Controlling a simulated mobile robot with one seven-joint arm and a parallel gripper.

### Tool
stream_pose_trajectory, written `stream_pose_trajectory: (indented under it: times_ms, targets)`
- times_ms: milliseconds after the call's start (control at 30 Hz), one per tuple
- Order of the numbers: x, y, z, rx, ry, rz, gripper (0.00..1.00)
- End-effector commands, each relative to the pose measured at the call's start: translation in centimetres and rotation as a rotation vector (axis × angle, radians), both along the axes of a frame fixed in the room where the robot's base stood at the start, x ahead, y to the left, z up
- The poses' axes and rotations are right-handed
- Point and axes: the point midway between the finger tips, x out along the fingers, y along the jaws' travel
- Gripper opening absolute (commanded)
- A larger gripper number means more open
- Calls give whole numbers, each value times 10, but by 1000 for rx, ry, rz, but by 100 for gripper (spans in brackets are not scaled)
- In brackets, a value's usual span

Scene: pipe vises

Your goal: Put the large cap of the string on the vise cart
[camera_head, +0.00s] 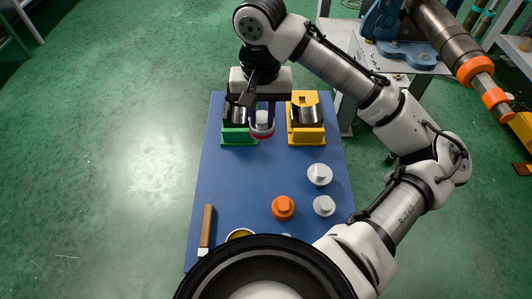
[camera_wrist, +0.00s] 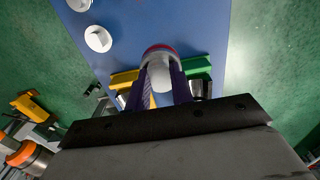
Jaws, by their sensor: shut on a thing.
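My gripper (camera_head: 262,122) has purple fingers and is shut on a white cap with a red rim (camera_head: 262,135). I cannot tell whether the cap touches the blue surface. The blue-topped table (camera_head: 220,190) lies under the gripper. A blue vise (camera_head: 385,22) at the upper right is by a steel pipe string (camera_head: 447,35) with orange rings.
A green block (camera_head: 238,137) and a yellow block (camera_head: 306,132) carry dark cylinders. Two white caps (camera_head: 319,175) (camera_head: 324,206) and an orange cap (camera_head: 283,208) stand on the blue top. A brown-handled tool (camera_head: 207,225) lies at left. The blue top's left middle is clear.

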Motion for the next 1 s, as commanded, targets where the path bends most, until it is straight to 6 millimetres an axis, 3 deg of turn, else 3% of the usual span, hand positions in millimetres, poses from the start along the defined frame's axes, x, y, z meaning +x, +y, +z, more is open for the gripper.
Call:
stream_pose_trajectory:
  times_ms: [200, 400, 800, 1000]
  targets:
    - [-1, 1, -63, 6, 5, -1, 0]
    - [-1, 0, -106, 2, 3, -2, 0]
    - [0, 0, -151, -1, 2, -1, 0]
    - [0, 0, -160, 0, 0, 0, 0]
